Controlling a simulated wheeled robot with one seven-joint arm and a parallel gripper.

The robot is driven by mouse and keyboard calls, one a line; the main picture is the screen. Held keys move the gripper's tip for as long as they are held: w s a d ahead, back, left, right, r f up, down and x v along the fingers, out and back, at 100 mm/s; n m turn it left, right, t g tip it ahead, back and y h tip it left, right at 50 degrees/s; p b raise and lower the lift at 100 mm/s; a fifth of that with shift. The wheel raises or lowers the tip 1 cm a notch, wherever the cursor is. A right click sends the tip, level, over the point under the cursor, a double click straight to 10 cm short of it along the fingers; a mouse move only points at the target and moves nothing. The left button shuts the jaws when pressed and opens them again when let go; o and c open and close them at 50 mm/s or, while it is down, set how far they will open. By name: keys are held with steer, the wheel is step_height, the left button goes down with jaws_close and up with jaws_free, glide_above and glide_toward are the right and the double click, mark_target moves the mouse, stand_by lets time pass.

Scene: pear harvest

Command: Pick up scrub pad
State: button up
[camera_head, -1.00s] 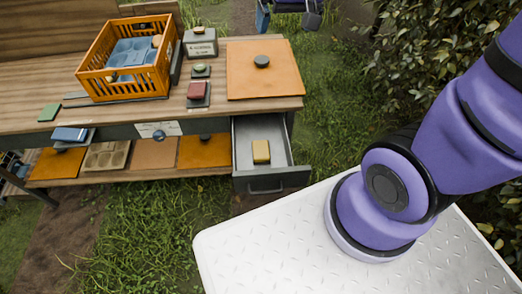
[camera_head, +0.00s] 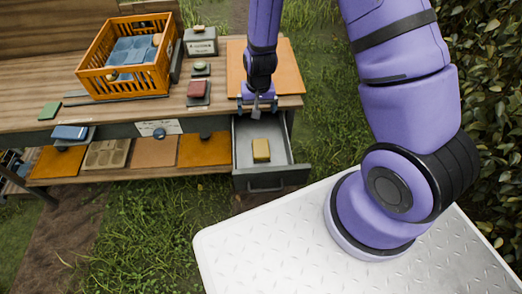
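A small yellow block that looks like the scrub pad (camera_head: 261,149) lies in the open grey drawer (camera_head: 285,163) at the right end of the workbench. My gripper (camera_head: 257,104) points down above the bench's front edge, just behind and above the drawer. Its two fingers are spread apart and nothing shows between them. It appears apart from the yellow block, which is fully visible.
An orange crate (camera_head: 88,88) holds blue trays. A tan board (camera_head: 290,72) lies partly behind my gripper. Grass lies in front.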

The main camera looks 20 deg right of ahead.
glide_toward(261, 149)
steer(key=shift+w+a+m+g, duration=0.3)
steer(key=shift+a, duration=0.05)
steer(key=shift+d+f, duration=0.1)
steer(key=shift+f, duration=2.65)
steer(key=shift+d+f, duration=0.15)
steer(key=shift+f, duration=2.6)
steer(key=shift+c, duration=0.2)
steer(key=c, duration=1)
steer(key=shift+r, duration=0.15)
step_height(261, 149, up, 10)
steer(key=shift+f, duration=0.1)
